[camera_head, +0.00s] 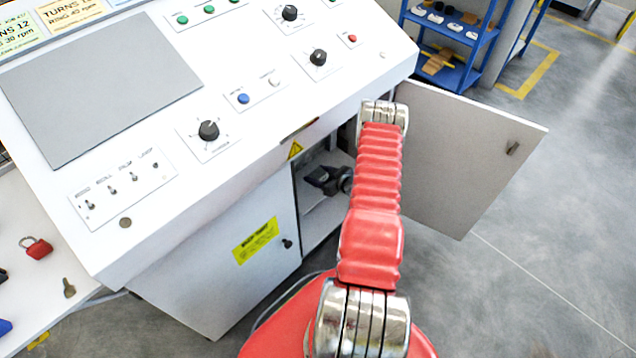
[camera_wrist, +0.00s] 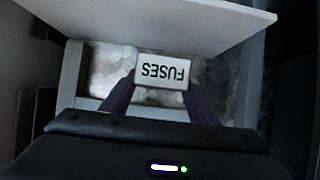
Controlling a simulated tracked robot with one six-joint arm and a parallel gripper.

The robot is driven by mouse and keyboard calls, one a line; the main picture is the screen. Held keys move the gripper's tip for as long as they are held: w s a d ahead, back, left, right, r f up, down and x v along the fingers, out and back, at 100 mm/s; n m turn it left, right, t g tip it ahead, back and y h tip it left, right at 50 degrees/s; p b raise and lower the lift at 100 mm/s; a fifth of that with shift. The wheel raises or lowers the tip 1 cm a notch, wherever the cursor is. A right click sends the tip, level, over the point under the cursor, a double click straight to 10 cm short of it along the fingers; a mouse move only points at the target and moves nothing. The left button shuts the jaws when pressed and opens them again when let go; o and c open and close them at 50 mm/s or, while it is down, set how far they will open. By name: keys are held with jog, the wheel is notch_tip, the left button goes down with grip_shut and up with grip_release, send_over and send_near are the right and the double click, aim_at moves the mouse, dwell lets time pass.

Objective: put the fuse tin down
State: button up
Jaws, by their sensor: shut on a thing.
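The fuse tin (camera_wrist: 163,70) is a small pale box with "FUSES" on its top, upside down in the wrist view. My gripper (camera_wrist: 162,88) is shut on it, one dark finger on each side. In the head view my gripper (camera_head: 325,180) reaches into the open cabinet under the console. The tin cannot be made out there. In the wrist view the tin is over a light, blurred surface inside a grey frame (camera_wrist: 70,75). I cannot tell whether it touches that surface.
The open cabinet door (camera_head: 465,150) stands to the right of my arm. The closed door (camera_head: 220,270) with a yellow label is to the left. The sloped console (camera_head: 250,130) overhangs the opening. In the wrist view a pale panel (camera_wrist: 150,20) crosses the top.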

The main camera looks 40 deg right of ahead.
jog(key=shift+f, duration=0.7)
jog(key=shift+f, duration=2.05)
jog(key=o, duration=1.1)
jog(key=shift+f, duration=0.1)
jog(key=shift+o, duration=0.2)
